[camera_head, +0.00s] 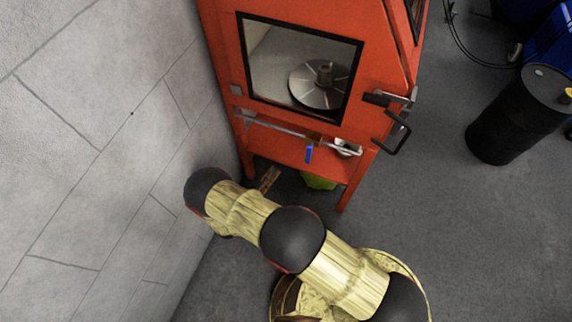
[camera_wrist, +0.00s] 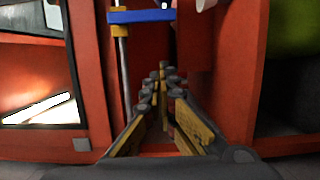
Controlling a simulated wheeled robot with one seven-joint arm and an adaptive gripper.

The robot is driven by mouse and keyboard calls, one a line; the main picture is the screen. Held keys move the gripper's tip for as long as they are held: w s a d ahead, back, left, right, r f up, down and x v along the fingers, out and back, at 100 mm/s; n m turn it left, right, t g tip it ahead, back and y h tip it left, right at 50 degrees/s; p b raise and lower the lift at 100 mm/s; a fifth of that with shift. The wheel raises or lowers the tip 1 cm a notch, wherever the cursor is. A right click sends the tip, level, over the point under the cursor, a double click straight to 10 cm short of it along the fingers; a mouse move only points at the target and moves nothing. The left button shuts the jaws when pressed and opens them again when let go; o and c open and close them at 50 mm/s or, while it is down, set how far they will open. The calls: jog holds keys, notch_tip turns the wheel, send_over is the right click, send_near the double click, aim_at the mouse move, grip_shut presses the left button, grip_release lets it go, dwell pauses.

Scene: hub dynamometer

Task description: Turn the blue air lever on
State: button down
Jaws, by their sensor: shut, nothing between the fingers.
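The blue air lever (camera_head: 309,154) hangs down from a brass valve (camera_head: 313,138) on the thin metal pipe (camera_head: 275,130) across the front of the orange cabinet. In the wrist view the lever (camera_wrist: 141,16) lies across the pipe (camera_wrist: 122,70), near the top edge. My gripper (camera_wrist: 162,78) is shut and empty, its fingertips together below the lever in that picture, with a visible gap between them. In the head view I cannot clearly make out the fingers; my arm's far end is near the wall, left of the lever.
The orange cabinet (camera_head: 219,39) has a window with a metal disc (camera_head: 318,84) behind it. A black handle (camera_head: 397,133) sits right of the lever. The grey wall (camera_head: 110,150) is close on the left. A black drum (camera_head: 510,120) stands right; floor between is clear.

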jog(key=w+d+b, duration=0.2)
jog(key=w+d, duration=0.4)
jog(key=d, duration=0.3)
jog(key=shift+w+b, duration=0.25)
jog(key=shift+b, duration=0.1)
jog(key=shift+s+d, duration=0.1)
